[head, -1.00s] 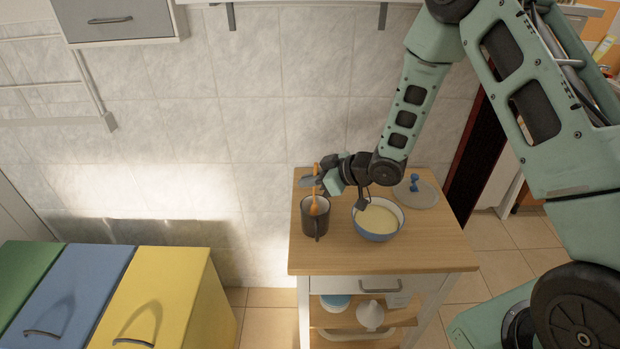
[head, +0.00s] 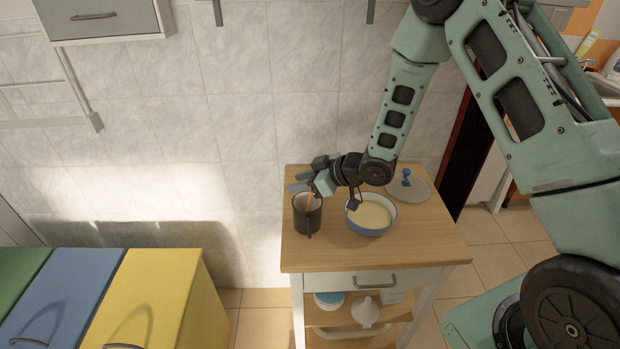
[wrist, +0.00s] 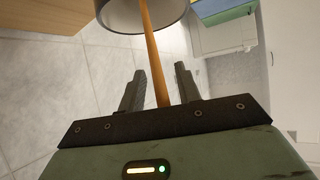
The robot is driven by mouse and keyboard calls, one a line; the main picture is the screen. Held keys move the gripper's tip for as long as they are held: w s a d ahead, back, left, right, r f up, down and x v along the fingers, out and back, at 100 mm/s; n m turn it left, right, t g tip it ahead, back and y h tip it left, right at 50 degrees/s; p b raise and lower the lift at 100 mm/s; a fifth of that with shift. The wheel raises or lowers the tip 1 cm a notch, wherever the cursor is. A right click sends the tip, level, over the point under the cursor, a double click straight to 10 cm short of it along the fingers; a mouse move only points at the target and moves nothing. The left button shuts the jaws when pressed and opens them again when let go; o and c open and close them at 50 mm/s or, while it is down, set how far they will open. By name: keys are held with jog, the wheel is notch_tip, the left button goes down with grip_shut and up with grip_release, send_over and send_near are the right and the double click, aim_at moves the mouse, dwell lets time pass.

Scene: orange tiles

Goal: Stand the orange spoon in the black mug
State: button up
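The black mug (head: 306,218) stands upright near the left edge of the wooden cart top. The orange spoon (head: 309,199) stands at a tilt with its lower end down in the mug; its bowl is hidden inside. My gripper (head: 299,182) is just above the mug, fingers level and pointing left. In the wrist view the fingers (wrist: 160,82) are spread apart, with the spoon's handle (wrist: 152,60) between them and a visible gap on either side. The mug's rim (wrist: 143,32) shows at the top of that view.
A blue bowl (head: 371,231) of pale yellow contents stands right of the mug. Behind it is a grey lid (head: 421,190) with a blue knob. The cart top (head: 350,257) is clear in front. Yellow, blue and green bins stand at the left; a tiled wall is behind.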

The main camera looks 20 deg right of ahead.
jog(key=b+v, duration=0.2)
jog(key=v, duration=1.5)
jog(key=shift+d, duration=0.2)
jog(key=shift+s, duration=0.1)
